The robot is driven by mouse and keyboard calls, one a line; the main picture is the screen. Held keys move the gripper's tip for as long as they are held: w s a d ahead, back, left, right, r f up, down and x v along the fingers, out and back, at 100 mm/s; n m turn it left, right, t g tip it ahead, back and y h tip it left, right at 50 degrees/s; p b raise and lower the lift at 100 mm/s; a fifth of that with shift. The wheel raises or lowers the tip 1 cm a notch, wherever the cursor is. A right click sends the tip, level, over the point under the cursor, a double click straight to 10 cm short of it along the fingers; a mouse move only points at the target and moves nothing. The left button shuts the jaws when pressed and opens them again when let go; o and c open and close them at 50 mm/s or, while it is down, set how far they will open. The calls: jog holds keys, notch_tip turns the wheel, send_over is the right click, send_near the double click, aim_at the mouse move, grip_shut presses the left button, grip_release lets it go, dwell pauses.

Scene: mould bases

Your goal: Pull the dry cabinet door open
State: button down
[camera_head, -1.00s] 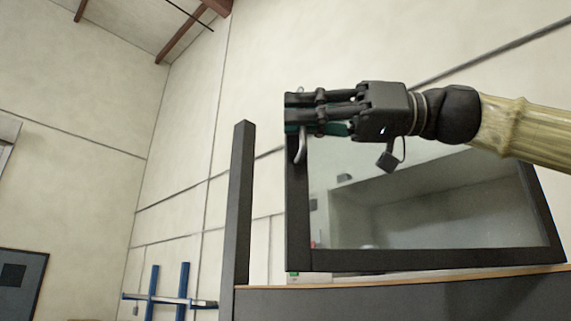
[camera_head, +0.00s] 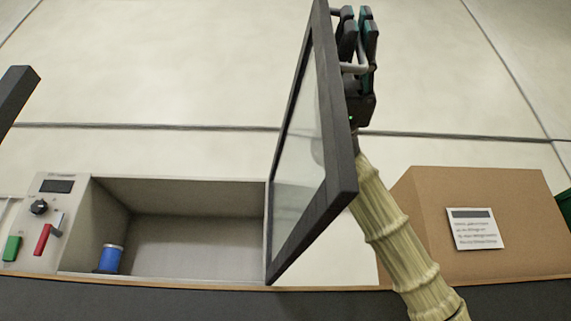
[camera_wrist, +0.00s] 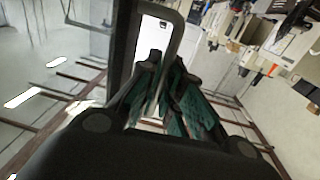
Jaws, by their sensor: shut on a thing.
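The dry cabinet door (camera_head: 341,150), a dark frame around a glass pane, stands swung wide open at the right side of the grey cabinet (camera_head: 190,186) in the head view. The cabinet's interior is exposed. My gripper (camera_head: 360,32) is at the upper part of the door's outer side, shut on the grey bar handle (camera_head: 350,68). In the wrist view, the bent handle (camera_wrist: 177,38) runs between the dark and green fingers of my gripper (camera_wrist: 166,72). The exact finger contact is partly hidden.
A blue spool (camera_head: 110,258) stands inside the cabinet at the left. A control panel (camera_head: 60,210) with a knob and green and red switches is left of the opening. A cardboard box (camera_head: 440,195) with a label stands right of my arm.

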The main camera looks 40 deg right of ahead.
jog(key=shift+s+d+f+h, duration=0.25)
jog(key=shift+s+d, duration=0.2)
jog(key=shift+d, duration=0.3)
jog(key=c, duration=1.9)
grip_release()
jog(key=shift+d+r, duration=0.1)
jog(key=shift+r, duration=0.05)
jog(key=shift+o, duration=0.2)
jog(key=shift+n, duration=0.3)
jog(key=v, duration=1.2)
